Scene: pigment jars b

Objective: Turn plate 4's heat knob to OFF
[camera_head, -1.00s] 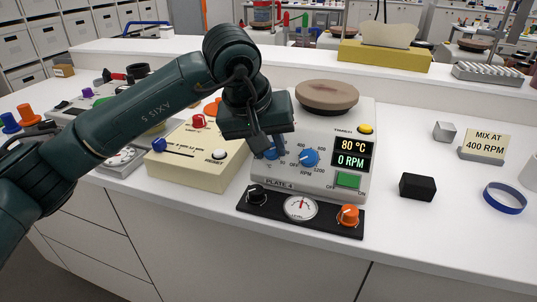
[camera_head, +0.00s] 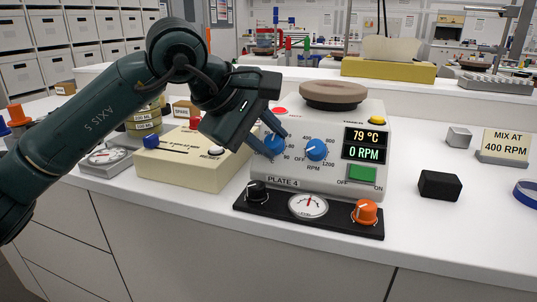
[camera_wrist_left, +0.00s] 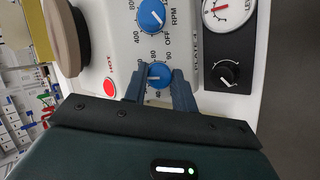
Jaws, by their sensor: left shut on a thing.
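Plate 4 (camera_head: 283,170) is a light grey hotplate with a round brown top and the label PLATE 4 on its front. Its blue heat knob (camera_head: 274,147) is at the left of the panel, partly hidden by my left gripper (camera_head: 271,139). In the left wrist view the heat knob (camera_wrist_left: 159,74) sits between the two blue fingers of my left gripper (camera_wrist_left: 158,76), which are shut on it. A pale pointer line shows on the knob; its exact setting is hard to read. The display (camera_head: 366,144) reads 79 °C and 0 RPM. My right gripper is not in view.
The blue RPM knob (camera_head: 316,149) is close to the right, with a green switch (camera_head: 362,173) beyond. A black strip (camera_head: 280,218) with black and orange knobs lies in front. A cream box (camera_head: 195,165) stands left; a black block (camera_head: 439,185) stands right.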

